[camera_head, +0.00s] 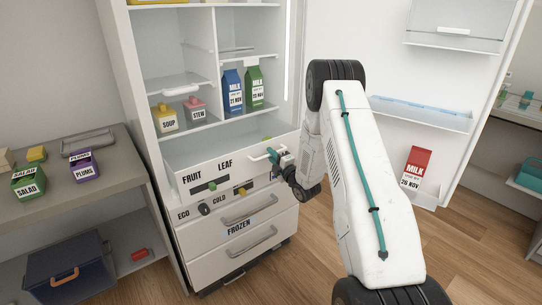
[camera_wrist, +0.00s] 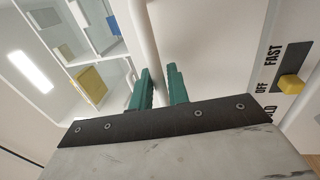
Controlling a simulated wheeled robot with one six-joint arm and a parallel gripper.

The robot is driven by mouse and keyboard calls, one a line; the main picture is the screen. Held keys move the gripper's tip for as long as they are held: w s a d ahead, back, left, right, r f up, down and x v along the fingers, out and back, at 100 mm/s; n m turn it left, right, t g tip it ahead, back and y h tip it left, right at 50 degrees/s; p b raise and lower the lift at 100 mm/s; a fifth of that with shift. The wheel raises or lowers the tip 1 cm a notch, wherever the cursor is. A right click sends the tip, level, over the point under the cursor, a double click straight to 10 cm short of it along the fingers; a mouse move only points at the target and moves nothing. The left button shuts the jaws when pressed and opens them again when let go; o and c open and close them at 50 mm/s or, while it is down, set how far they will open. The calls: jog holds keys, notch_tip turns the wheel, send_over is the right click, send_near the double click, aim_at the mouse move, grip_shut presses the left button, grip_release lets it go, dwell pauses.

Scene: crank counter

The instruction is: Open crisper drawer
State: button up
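The crisper drawer (camera_head: 222,177) is the white front marked FRUIT and LEAF, low in the open fridge. I cannot tell whether it is pulled out at all. Its pale bar handle (camera_head: 261,156) is at the right part of the front, partly hidden by my gripper. My gripper (camera_head: 275,156) is at that handle, with teal fingers. In the wrist view the handle bar (camera_wrist: 144,30) runs down into the gap between the fingers (camera_wrist: 160,88), one finger on each side. Little or no space shows beside the bar, so I cannot tell if they press on it.
A yellow slider knob (camera_wrist: 291,85) sits near the gripper on a strip marked OFF and FAST. The FROZEN drawers (camera_head: 240,228) are below. Milk cartons (camera_head: 233,92) stand on a shelf above. The open fridge door (camera_head: 400,150) is right of my arm; a counter (camera_head: 110,185) is left.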

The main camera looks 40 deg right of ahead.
jog(key=s+f, duration=0.1)
jog(key=s, duration=0.6)
jog(key=shift+d+f, duration=0.15)
notch_tip(320, 180, down, 10)
jog(key=s+d+r+m+g+h, duration=0.1)
jog(key=s+m+g+h, duration=0.1)
jog(key=m+g, duration=0.35)
jog(key=s+m+g, duration=0.5)
jog(key=g, duration=0.1)
jog(key=s+a+r+m+g, duration=0.3)
jog(key=s+a+r+m, duration=0.1)
jog(key=s+a+r, duration=1)
jog(key=s+a+r+m+g+y, duration=0.1)
jog(key=s+a+r+m+g, duration=0.3)
jog(key=s+a+r, duration=1)
jog(key=s+r, duration=0.5)
jog(key=r, duration=0.1)
